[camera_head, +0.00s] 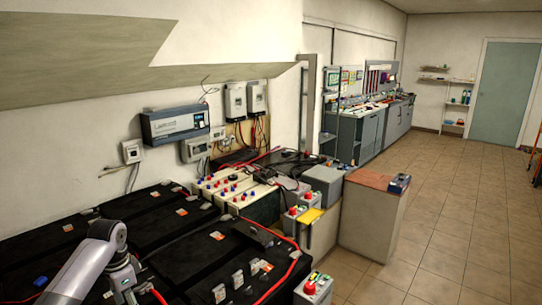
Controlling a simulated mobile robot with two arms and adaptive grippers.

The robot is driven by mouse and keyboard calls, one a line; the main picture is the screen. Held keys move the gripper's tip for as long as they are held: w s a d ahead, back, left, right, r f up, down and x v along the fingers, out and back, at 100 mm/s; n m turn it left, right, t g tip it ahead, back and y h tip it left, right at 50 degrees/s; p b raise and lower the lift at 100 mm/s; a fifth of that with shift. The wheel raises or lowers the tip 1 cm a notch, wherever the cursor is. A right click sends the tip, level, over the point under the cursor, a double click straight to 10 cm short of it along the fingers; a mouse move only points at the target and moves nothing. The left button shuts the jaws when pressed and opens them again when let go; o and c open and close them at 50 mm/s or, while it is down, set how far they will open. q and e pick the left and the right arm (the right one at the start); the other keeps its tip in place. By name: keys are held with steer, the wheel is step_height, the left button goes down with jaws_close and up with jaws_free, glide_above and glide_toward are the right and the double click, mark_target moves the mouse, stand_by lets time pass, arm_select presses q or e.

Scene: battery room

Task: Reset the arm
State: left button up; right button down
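A grey arm link of mine comes in at the lower left of the head view, bends at a rounded joint and runs down toward the bottom edge, in front of the black batteries (185,222). I take it to be my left arm. I cannot make out gripper fingers at its end. My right arm and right gripper do not show. No held object is visible.
Black batteries with red cables fill the lower left. A white battery bank (235,192) and a brown-topped cabinet (372,215) stand beyond. A red-buttoned box (313,289) is at the bottom. Tiled floor (450,220) is open at right, toward a grey-green door (504,92).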

arm_select(q)
steer(key=s+d+f+t, duration=0.1)
steer(key=s+d+f, duration=1.3)
steer(key=s+d, duration=0.2)
steer(key=s+r+n+t, duration=0.1)
steer(key=s+r+n, duration=0.2)
steer(key=s, duration=0.6)
steer(key=s+r+n+t, duration=0.2)
steer(key=s+r+n, duration=0.1)
steer(key=s, duration=0.6)
step_height(320, 180, down, 33)
steer(key=s+g+b, duration=0.2)
steer(key=b, duration=0.4)
steer(key=s+a+f+b, duration=0.1)
steer(key=s+f+b, duration=0.1)
steer(key=s+f, duration=0.6)
steer(key=s+a+f+g+b, duration=0.1)
steer(key=s+f+b, duration=0.1)
steer(key=s+f, duration=0.6)
step_height(320, 180, down, 4)
steer(key=shift+a+r, duration=0.15)
steer(key=shift+a, duration=0.1)
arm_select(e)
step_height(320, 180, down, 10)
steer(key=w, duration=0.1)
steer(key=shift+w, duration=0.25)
